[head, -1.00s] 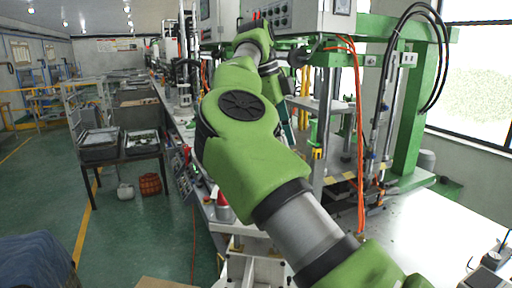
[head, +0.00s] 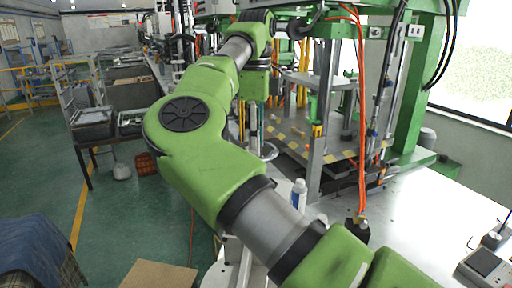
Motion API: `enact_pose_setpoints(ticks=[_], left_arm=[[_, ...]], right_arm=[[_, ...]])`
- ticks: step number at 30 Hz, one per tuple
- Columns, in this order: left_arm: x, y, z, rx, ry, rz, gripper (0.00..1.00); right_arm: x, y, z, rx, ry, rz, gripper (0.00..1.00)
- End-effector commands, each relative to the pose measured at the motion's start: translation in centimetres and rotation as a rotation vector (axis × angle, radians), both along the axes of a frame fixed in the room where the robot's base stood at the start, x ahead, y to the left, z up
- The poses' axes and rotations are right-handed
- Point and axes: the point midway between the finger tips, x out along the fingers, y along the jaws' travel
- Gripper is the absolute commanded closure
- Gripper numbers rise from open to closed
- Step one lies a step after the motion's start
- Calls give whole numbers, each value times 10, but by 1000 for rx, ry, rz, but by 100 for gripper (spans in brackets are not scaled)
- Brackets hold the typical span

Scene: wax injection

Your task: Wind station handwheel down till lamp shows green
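My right arm reaches from the lower right up to the station. Its gripper (head: 298,28) is small and partly hidden near the top of the green press frame (head: 428,80). I cannot tell whether its fingers are open or shut, or whether they touch anything. A pale ring (head: 267,151), possibly the handwheel, shows partly behind my forearm, below and left of the gripper. A green lamp cannot be made out. My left gripper is not in view.
A white bottle (head: 299,194) and a small dark block (head: 356,231) stand on the white table (head: 410,230). Orange hoses (head: 362,120) hang in front of the press. A small device (head: 484,265) lies at right. A cardboard box (head: 158,275) is on the floor.

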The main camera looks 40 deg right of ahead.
Motion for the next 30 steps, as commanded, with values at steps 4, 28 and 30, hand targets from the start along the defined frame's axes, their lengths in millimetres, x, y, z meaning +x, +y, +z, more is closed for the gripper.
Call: enact_pose_setpoints(ticks=[4,28,30], left_arm=[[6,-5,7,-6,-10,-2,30],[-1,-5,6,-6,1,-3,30],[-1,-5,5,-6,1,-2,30]], right_arm=[[0,1,-12,0,1,0,75],[0,0,-18,-1,0,-21,100],[0,0,-18,-1,0,-42,100]])
